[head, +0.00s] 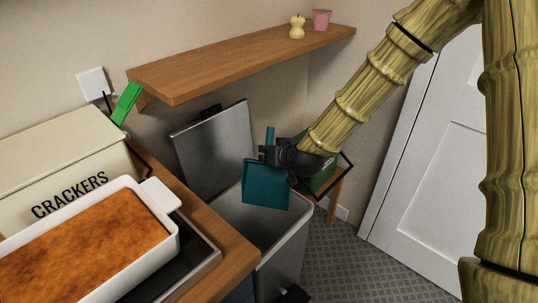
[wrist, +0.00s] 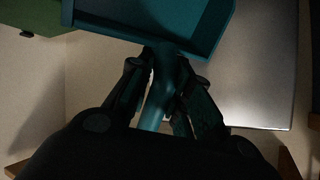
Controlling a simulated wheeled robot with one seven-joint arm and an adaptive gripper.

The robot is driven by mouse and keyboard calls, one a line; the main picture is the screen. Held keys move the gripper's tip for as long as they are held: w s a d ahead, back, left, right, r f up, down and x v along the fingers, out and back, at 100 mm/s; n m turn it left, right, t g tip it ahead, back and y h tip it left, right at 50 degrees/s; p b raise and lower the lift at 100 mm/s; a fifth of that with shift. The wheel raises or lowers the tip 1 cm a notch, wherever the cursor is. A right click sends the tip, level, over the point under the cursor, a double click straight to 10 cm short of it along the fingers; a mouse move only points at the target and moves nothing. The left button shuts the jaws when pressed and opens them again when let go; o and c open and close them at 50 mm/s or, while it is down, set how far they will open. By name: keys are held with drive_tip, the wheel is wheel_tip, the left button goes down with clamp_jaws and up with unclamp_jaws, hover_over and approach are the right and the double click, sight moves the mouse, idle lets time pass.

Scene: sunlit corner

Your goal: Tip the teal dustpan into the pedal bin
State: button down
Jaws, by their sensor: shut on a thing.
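The teal dustpan (head: 266,186) hangs over the open mouth of the grey pedal bin (head: 285,257) in the head view, its pan pointing downward. The bin's metal lid (head: 213,148) stands raised behind it. My gripper (head: 272,156) is shut on the dustpan's handle, above the bin. In the wrist view the two fingers (wrist: 162,95) close around the teal handle, and the pan (wrist: 165,20) extends beyond them. I cannot see any contents in the pan, and the bin's inside is mostly hidden.
A counter (head: 228,245) on the left holds a crackers box (head: 55,155) and a white baking dish (head: 165,240). A wooden shelf (head: 240,62) with an apple core (head: 297,27) and pink cup (head: 321,19) is above the bin. A green box (head: 322,177) stands close behind my gripper.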

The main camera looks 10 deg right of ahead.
drive_tip(key=shift+r+p, duration=0.35)
drive_tip(key=shift+r, duration=0.6)
wheel_tip(320, 180, down, 3)
drive_tip(key=shift+f+b, duration=0.2)
drive_tip(key=shift+b, duration=0.75)
wheel_tip(320, 180, up, 3)
drive_tip(key=p, duration=0.3)
drive_tip(key=shift+r, duration=0.2)
wheel_tip(320, 180, down, 3)
drive_tip(key=shift+w+f+b, duration=0.1)
drive_tip(key=shift+f+b, duration=0.05)
drive_tip(key=shift+b, duration=0.7)
wheel_tip(320, 180, up, 3)
drive_tip(key=p, duration=0.2)
drive_tip(key=shift+p, duration=0.3)
wheel_tip(320, 180, down, 3)
drive_tip(key=shift+f+b, duration=0.1)
drive_tip(key=shift+b, duration=0.85)
